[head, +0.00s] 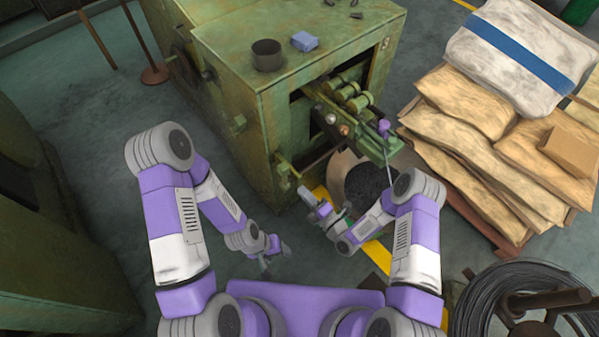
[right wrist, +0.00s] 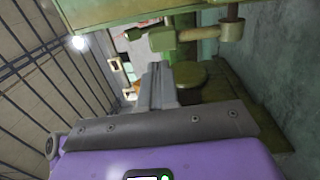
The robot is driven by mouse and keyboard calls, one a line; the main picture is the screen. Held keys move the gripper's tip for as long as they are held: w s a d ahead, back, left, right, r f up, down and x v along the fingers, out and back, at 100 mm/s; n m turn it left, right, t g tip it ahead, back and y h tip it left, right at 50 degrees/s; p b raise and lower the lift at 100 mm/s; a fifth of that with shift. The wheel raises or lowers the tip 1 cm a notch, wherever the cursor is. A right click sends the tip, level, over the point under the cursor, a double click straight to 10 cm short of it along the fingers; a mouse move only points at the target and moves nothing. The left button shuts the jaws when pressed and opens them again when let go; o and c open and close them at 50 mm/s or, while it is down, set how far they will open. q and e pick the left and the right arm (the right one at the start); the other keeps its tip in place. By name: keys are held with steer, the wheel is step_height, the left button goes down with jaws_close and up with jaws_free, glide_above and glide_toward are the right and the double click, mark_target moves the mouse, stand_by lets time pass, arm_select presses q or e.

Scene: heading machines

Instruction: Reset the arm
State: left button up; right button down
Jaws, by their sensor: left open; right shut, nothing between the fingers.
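My left arm bends down from its grey and purple shoulder to my left gripper (head: 277,257), which hangs over the floor in front of my base. Its fingers are apart and nothing shows between them. My right gripper (head: 306,193) is a little higher in the head view, close to the lower front of the green machine (head: 240,140). In the right wrist view its fingers (right wrist: 156,78) are together and empty, pointing toward green machine parts. I cannot tell the exact gap between the right gripper and the machine.
A dark-filled round container (head: 365,185) stands beside my right forearm. Sacks (head: 520,50) are stacked on a pallet at right, and a wire coil (head: 480,300) lies lower right. Floor at left is clear.

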steer(key=s+d+f+m+g+h, duration=0.4)
steer(key=d+f+m+g+h, duration=0.15)
steer(key=m, duration=0.85)
steer(key=s+d+m+g+h, duration=0.1)
steer(key=s+d+m+g, duration=0.2)
steer(key=s+m, duration=0.4)
steer(key=s+d+m+g+h, duration=0.2)
steer(key=s+d+m+g, duration=0.1)
steer(key=s+m, duration=0.5)
steer(key=shift+d+r+m+g, duration=0.15)
steer(key=shift+r+m+g, duration=0.15)
steer(key=shift+r+g, duration=0.2)
steer(key=shift+h, duration=0.25)
